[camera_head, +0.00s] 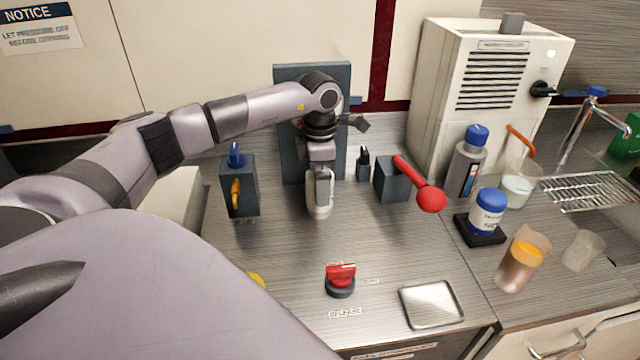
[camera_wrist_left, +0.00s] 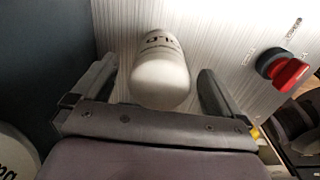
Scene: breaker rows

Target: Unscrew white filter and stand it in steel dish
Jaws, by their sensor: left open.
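The white filter (camera_wrist_left: 160,78) hangs in front of the dark upright panel (camera_head: 288,85), with dark lettering on its body. In the left wrist view it lies between the two fingers of my left gripper (camera_wrist_left: 158,68), with a visible gap on each side. In the head view my left gripper (camera_head: 319,182) points down in front of the panel and covers most of the filter; a pale rounded end (camera_head: 320,209) shows below. The steel dish (camera_head: 432,291) lies empty at the front right of the counter. My right gripper is not in view.
A blue-and-yellow valve block (camera_head: 240,185) stands left of the gripper, and a red-ball lever (camera_head: 431,199) to the right. A red knob (camera_head: 341,275) sits left of the dish. Bottles and cups, including an amber cup (camera_head: 520,262), stand farther right. Counter between gripper and dish is mostly clear.

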